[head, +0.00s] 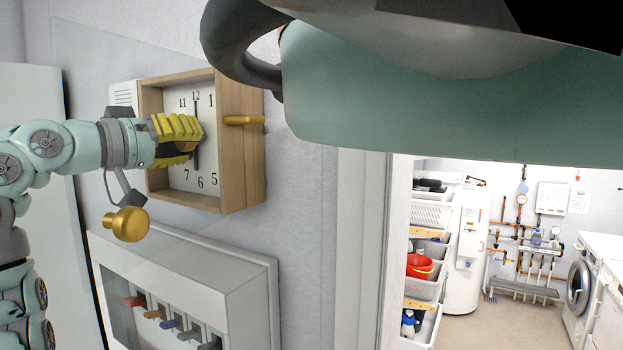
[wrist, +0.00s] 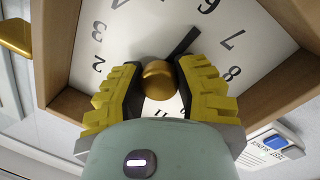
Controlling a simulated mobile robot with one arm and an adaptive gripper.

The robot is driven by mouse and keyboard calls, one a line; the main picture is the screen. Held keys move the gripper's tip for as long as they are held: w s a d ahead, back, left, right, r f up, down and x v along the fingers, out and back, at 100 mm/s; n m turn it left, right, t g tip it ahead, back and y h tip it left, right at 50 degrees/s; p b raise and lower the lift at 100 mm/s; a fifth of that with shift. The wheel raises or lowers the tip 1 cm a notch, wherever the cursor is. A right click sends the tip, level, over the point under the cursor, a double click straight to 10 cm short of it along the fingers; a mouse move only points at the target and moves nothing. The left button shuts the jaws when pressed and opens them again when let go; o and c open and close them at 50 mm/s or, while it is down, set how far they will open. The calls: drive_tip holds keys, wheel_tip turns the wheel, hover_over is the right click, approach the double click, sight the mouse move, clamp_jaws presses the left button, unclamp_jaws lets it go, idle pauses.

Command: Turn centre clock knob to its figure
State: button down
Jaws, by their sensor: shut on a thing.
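A clock with a wooden case (head: 237,165) hangs on the wall. Its white face with black figures also shows upside down in the wrist view (wrist: 92,60). A gold round knob (wrist: 158,78) sits at the centre of the face. My gripper (head: 192,138) has its yellow ribbed fingers closed on this knob, one finger on each side, as the wrist view also shows (wrist: 158,90). A black hand (head: 196,112) points up near 12. Another dark hand (head: 196,160) points down toward 6. The fingers hide the left side of the face in the head view.
A gold side knob (head: 244,120) sticks out of the case's right side. A white box with several coloured levers (head: 133,301) is below the clock. A doorway at right opens onto shelves and a washing machine (head: 579,283).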

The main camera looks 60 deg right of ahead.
drive_tip(key=shift+f+m+b, duration=0.3)
drive_tip(key=shift+m+b, duration=0.3)
drive_tip(key=shift+b, duration=2.3)
drive_tip(key=shift+m+b, duration=0.3)
drive_tip(key=shift+b, duration=0.35)
drive_tip(key=shift+r, duration=0.1)
drive_tip(key=shift+r+m+y+b, duration=0.15)
drive_tip(key=shift+m+y+b, duration=0.15)
drive_tip(key=shift+m+b, duration=1.05)
drive_tip(key=c, duration=0.6)
unclamp_jaws()
drive_tip(key=a, duration=1.2)
drive_tip(key=shift+w+r, duration=0.25)
drive_tip(key=shift+r, duration=0.2)
